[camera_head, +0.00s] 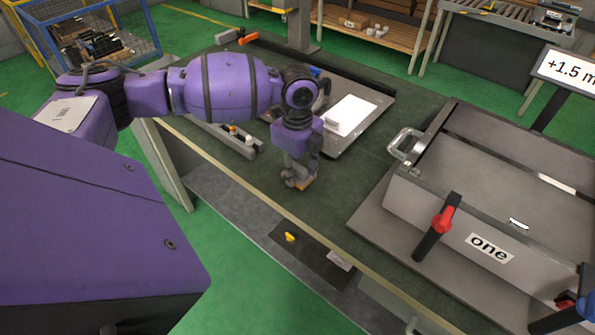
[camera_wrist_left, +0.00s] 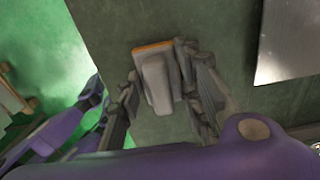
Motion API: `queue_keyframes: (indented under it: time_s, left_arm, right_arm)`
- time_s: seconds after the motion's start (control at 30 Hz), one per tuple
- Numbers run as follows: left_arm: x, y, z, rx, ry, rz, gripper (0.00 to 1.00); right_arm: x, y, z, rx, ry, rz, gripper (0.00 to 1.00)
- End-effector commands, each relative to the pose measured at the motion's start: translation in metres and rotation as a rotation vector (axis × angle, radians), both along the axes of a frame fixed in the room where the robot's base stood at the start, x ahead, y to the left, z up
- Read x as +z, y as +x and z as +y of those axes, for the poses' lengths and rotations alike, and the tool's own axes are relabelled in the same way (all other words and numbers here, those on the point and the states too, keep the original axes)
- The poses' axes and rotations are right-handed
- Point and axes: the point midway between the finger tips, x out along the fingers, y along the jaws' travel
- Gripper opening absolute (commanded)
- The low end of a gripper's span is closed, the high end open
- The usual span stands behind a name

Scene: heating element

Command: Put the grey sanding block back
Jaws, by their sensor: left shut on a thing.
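The grey sanding block (camera_wrist_left: 158,82) has an orange-brown strip along one edge. It sits between the fingers of my left gripper (camera_wrist_left: 162,80), which is shut on it, over the dark green table top. In the head view my left gripper (camera_head: 299,178) points down near the table's front edge. A small orange part of the block (camera_head: 303,185) shows under the fingertips, and the rest is hidden by the fingers. I cannot tell whether the block touches the table. My right gripper is not in view.
A large metal box frame labelled "one" (camera_head: 490,247) with red-handled clamps stands at the right. A metal tray (camera_head: 372,118) with a white block (camera_head: 350,115) lies behind my gripper. A grey rail (camera_head: 215,135) lies left. The green table (camera_head: 335,190) is clear between gripper and frame.

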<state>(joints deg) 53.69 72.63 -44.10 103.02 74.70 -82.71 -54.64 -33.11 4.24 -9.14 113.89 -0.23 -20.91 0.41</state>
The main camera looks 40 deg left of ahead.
Motion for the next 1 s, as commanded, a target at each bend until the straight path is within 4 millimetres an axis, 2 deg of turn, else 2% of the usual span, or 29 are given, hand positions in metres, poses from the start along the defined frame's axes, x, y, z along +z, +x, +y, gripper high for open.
queue_keyframes:
  time_s: [0.07,0.43,0.47,0.6,0.87,1.0]
  left_arm:
    - [-0.0063,0.0006,0.0005,0.001,0.001,-0.002,0.05]
    - [-0.0093,0.0008,0.0,0.001,0.001,-0.004,0.05]
    - [-0.0094,0.0008,0.0001,0.001,0.001,-0.004,0.36]
    - [-0.0093,0.0007,0.0001,0.001,0.001,-0.003,0.53]
    - [-0.009,0.0007,0.0002,0.001,0.001,-0.003,0.53]
    - [-0.001,0.0011,0.0004,0.001,0.002,-0.005,0.53]
  right_arm:
    - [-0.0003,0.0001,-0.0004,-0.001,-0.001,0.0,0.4]
    - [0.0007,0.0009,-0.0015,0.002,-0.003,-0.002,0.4]
    - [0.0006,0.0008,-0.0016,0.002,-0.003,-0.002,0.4]
    - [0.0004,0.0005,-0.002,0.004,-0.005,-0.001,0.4]
    - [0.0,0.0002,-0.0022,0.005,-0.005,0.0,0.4]
    - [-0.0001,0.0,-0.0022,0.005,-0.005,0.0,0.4]
